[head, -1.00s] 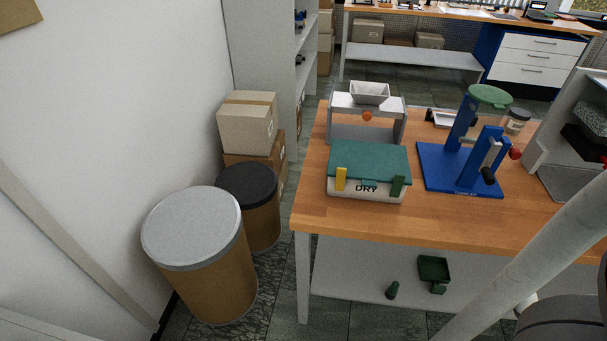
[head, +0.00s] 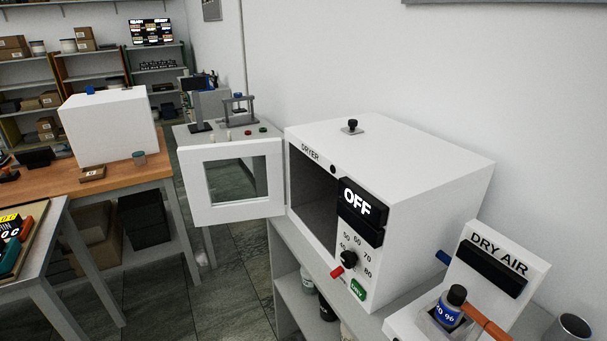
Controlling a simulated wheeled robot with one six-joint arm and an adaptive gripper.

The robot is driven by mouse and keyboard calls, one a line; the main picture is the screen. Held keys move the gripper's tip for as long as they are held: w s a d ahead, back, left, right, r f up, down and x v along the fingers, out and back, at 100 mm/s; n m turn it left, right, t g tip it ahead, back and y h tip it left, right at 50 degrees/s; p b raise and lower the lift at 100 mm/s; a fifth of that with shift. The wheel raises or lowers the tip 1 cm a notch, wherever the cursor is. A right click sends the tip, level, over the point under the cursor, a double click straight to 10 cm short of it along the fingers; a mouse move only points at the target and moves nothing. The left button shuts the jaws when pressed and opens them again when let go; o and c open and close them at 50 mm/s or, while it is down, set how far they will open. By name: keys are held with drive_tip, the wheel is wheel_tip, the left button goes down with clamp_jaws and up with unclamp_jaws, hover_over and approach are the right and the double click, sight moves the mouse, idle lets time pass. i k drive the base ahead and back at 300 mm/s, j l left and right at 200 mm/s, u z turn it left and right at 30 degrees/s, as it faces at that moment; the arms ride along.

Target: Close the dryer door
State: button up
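The dryer (head: 420,170) is a white box on a grey bench against the wall in the head view. Its black display reads OFF, and a temperature dial and a green button sit below it. The dryer door (head: 266,206) is white with a square window and stands wide open, swung out to the left of the dark opening. Its hinge side meets the left edge of the dryer front. My gripper is not in view.
A DRY AIR unit (head: 490,262) with a small dark-capped bottle (head: 452,303) stands right of the dryer. A wooden-topped table (head: 150,169) with a white box (head: 108,127) is at the left. The tiled floor (head: 225,290) before the door is clear.

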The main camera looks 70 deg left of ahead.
sight(192, 158)
drive_tip(key=u, duration=1.55)
